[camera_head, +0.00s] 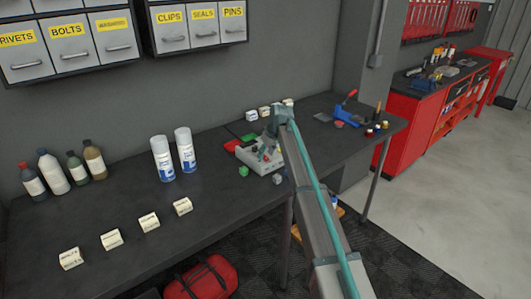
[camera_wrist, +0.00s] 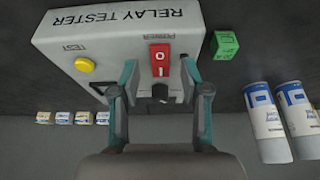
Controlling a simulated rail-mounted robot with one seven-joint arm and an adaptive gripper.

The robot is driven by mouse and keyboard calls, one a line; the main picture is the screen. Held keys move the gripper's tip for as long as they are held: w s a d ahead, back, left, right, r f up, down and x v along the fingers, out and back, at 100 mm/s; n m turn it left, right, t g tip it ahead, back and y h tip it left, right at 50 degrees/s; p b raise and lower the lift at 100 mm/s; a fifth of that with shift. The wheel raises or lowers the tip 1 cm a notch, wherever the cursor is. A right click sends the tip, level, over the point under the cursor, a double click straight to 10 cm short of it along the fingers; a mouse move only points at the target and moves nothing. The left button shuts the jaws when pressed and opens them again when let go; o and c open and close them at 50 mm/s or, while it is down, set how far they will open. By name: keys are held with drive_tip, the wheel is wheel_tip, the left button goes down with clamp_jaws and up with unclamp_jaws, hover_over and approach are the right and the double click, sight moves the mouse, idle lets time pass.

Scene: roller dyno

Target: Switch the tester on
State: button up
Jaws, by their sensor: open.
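The relay tester (camera_head: 246,156) is a pale grey box on the dark workbench; its top fills much of the wrist view (camera_wrist: 75,35). Its red power rocker switch (camera_wrist: 159,60) carries I and O marks. I cannot tell which side is pressed in. A yellow test button (camera_wrist: 85,64) is at the left on the panel. My gripper (camera_wrist: 160,74) is open, with one finger on each side of the switch and nothing held. Whether the fingers touch the panel is unclear. A dark part (camera_wrist: 160,91) shows below the switch. In the head view my arm partly hides the tester.
A green block (camera_wrist: 226,44) is beside the tester. Two white spray cans (camera_head: 162,158) stand left of it, with several bottles (camera_head: 54,173) farther left. Small labelled blocks (camera_head: 149,221) line the bench front. Drawer bins (camera_head: 70,45) hang above.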

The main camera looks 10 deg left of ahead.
drive_tip(key=shift+w+a+f, duration=0.1)
drive_tip(key=shift+a+f, duration=0.05)
drive_tip(key=shift+f, duration=0.3)
clamp_jaws()
drive_tip(key=shift+w+a+r+g+h+p, duration=0.3)
drive_tip(key=shift+w+g+h+p, duration=0.15)
drive_tip(key=shift+g+h+p, duration=0.3)
drive_tip(key=shift+w+a+f+g+h+p, duration=0.1)
drive_tip(key=shift+g+h+p, duration=0.45)
drive_tip(key=shift+g, duration=0.1)
drive_tip(key=shift+f+g+h, duration=0.1)
drive_tip(key=shift+g+h, duration=0.2)
drive_tip(key=shift+s, duration=0.2)
